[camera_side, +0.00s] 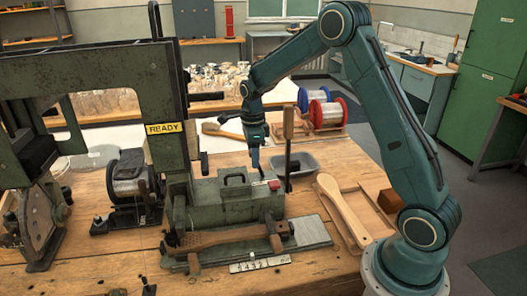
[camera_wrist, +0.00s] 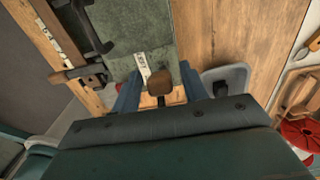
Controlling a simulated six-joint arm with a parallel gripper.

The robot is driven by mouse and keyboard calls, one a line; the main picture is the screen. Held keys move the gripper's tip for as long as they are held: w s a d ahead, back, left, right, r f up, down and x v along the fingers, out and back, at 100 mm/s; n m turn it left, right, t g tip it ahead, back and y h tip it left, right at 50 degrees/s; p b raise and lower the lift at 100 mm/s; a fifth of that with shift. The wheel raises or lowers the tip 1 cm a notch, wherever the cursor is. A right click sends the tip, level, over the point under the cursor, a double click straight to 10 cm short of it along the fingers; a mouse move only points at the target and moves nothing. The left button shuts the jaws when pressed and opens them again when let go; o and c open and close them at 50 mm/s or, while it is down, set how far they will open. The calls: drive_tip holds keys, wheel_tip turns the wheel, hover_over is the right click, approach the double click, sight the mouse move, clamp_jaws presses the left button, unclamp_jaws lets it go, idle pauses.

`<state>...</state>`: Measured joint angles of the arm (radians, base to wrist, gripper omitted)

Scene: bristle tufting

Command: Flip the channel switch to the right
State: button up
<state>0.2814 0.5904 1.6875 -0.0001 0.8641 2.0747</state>
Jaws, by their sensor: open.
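A tall lever (camera_side: 288,125) with a wooden grip on a dark rod stands upright at the right end of the green machine box (camera_side: 232,205); I take it for the channel switch. In the wrist view a brown knob (camera_wrist: 159,82), apparently its top, shows between my fingers, beside a small pale label plate (camera_wrist: 142,65). My gripper (camera_side: 256,166) points down just left of the lever in the side view, above the box. In the wrist view my gripper (camera_wrist: 161,88) has its blue fingers apart, with a gap around the knob. Contact cannot be told.
A red button (camera_side: 274,184) and a black handle (camera_side: 233,175) sit on the box. A wooden paddle (camera_side: 342,208) lies to the right. Wire spools (camera_side: 325,112) stand behind.

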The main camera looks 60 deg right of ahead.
drive_tip(key=c, duration=0.7)
